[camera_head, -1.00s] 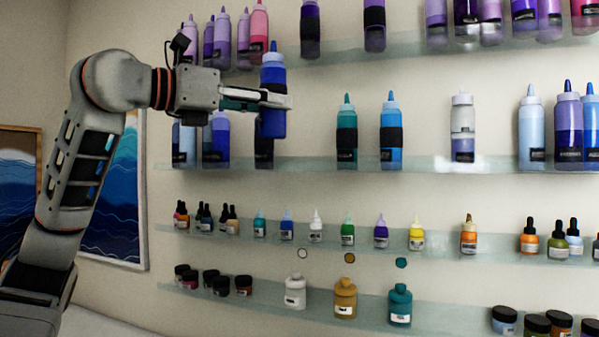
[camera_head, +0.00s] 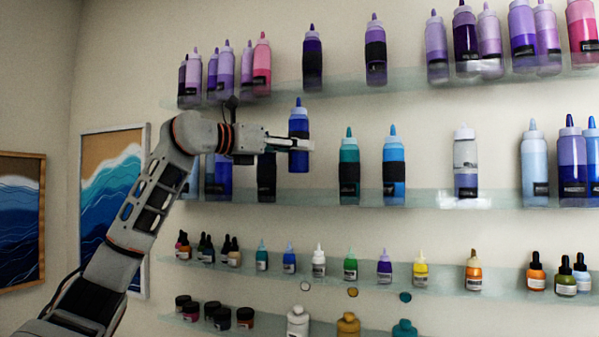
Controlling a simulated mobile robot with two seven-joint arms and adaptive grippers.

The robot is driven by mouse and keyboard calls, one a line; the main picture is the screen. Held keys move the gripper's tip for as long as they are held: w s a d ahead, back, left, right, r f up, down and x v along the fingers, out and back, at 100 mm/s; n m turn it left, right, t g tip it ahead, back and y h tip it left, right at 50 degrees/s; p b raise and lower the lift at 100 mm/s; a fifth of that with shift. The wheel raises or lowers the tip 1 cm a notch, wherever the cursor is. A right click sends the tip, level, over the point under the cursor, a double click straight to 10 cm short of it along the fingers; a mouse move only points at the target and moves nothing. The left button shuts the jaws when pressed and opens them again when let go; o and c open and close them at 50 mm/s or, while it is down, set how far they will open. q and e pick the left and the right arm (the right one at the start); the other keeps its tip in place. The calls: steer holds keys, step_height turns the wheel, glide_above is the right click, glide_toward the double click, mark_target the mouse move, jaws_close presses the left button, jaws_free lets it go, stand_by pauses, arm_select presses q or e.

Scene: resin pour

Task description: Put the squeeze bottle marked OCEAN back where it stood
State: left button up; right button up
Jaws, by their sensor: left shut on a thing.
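A dark blue squeeze bottle (camera_head: 299,119) with a black band is held upright in my left gripper (camera_head: 297,145), whose fingers are shut across its middle. Any name on the bottle is too small to read, so I cannot tell if it says OCEAN. In the picture its base is above the middle glass shelf (camera_head: 311,198), over the gap between a dark bottle (camera_head: 266,180) and a teal bottle (camera_head: 349,170). How far it is from the shelf in depth is unclear. My right gripper is not in view.
A bright blue bottle (camera_head: 394,170) stands right of the teal one. A clear-and-lilac bottle (camera_head: 465,165) stands farther right. The upper shelf (camera_head: 340,90) holds purple and pink bottles. Small dropper bottles and jars fill the lower shelves. My left arm hides some bottles at the left.

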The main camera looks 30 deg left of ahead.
mark_target(298, 163)
arm_select(q)
steer(key=w, duration=0.2)
steer(key=shift+w+a+p, duration=0.3)
step_height(298, 163, down, 2)
steer(key=shift+s+f, duration=0.1)
steer(key=shift+f, duration=0.75)
step_height(298, 163, down, 2)
steer(key=shift+d+f, duration=0.1)
steer(key=shift+f, duration=0.4)
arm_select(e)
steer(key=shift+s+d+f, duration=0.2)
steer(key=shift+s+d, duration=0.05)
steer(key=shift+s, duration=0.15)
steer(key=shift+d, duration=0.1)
arm_select(q)
steer(key=shift+f, duration=0.1)
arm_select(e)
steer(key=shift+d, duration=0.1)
